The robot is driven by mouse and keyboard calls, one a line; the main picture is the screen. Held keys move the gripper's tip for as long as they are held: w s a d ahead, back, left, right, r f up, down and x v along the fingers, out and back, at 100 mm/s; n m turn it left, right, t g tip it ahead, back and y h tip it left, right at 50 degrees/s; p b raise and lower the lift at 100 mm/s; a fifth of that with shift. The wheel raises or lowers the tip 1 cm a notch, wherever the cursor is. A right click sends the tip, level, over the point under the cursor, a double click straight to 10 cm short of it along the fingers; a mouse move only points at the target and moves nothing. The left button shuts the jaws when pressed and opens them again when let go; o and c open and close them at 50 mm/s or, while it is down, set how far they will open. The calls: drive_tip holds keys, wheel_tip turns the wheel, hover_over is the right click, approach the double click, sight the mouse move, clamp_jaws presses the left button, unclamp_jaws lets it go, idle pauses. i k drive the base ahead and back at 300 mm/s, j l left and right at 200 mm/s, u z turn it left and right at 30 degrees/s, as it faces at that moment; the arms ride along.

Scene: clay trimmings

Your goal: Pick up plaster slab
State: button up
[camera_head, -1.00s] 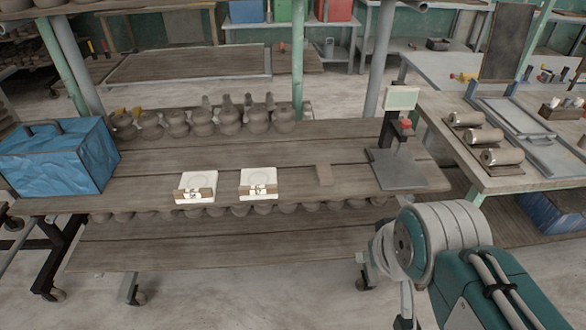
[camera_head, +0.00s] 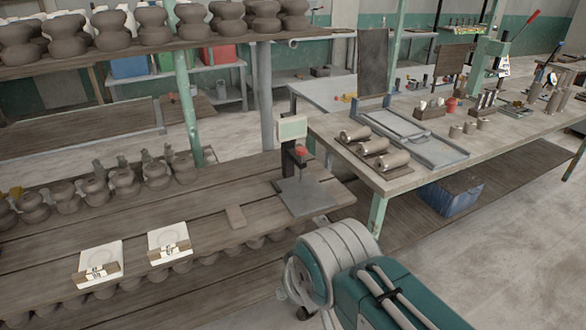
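Two pale, squarish slabs that look like plaster lie on the near part of the wooden shelf. The left slab (camera_head: 101,253) and the right slab (camera_head: 167,235) sit apart, side by side. Each has a brown strip with a small white label along its front edge. My arm's rounded grey and teal links show at the bottom, right of the slabs and apart from them. My gripper's fingers cannot be made out.
A scale with a dark plate (camera_head: 303,196) stands at the shelf's right end, beside a small flat brown piece (camera_head: 235,217). Clay pots line the shelf's back. A workbench (camera_head: 388,184) with rollers stands to the right. Open floor (camera_head: 480,265) lies at the lower right.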

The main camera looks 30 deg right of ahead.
sight(168, 239)
drive_tip(key=i+j+u, duration=0.25)
drive_tip(key=i+j, duration=0.2)
drive_tip(key=i+j+u, duration=0.3)
drive_tip(key=i, duration=0.2)
